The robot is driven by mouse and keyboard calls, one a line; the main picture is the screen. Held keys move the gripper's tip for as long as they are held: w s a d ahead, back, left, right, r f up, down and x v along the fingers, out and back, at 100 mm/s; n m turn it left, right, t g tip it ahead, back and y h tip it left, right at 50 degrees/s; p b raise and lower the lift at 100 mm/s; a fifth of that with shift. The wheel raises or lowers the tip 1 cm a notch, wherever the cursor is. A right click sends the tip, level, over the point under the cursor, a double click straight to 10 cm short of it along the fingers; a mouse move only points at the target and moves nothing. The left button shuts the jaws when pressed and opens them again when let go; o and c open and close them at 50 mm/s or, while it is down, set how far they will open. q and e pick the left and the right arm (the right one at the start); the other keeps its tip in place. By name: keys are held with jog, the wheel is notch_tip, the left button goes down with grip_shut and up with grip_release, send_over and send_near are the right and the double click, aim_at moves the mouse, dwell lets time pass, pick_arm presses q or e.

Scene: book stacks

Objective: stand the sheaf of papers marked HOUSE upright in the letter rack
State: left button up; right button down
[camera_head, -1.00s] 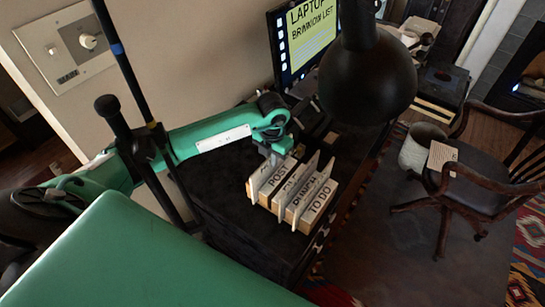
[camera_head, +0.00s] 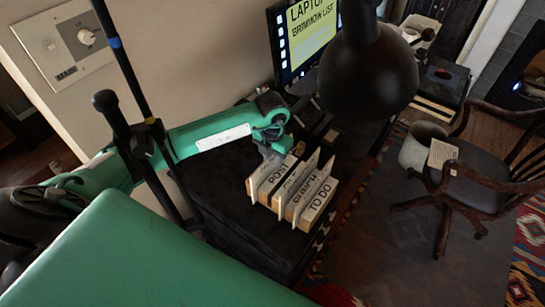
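The letter rack (camera_head: 309,206) stands on the dark desk top (camera_head: 226,192), with pale upright dividers and labels; POST and TO DO read clearly, and the labels between them are hard to read. My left gripper (camera_head: 269,152) points down at the rack's back left end, by the POST section. Its fingertips are too small and partly hidden to show whether they are open or shut, or hold anything. I cannot make out any papers marked HOUSE. A pale sheet of papers (camera_head: 441,156) with unreadable print leans on the chair. My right gripper is not in view.
A black lamp head (camera_head: 368,78) hangs over the desk, right of my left gripper. A wooden chair (camera_head: 478,180) and a pale bin (camera_head: 420,146) stand on the floor at right. A wall switch panel (camera_head: 65,45) is at upper left.

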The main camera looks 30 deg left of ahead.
pick_arm(q)
notch_tip(320, 180, up, 14)
jog(key=b, duration=0.3)
jog(key=shift+f, duration=0.1)
dwell(0.5)
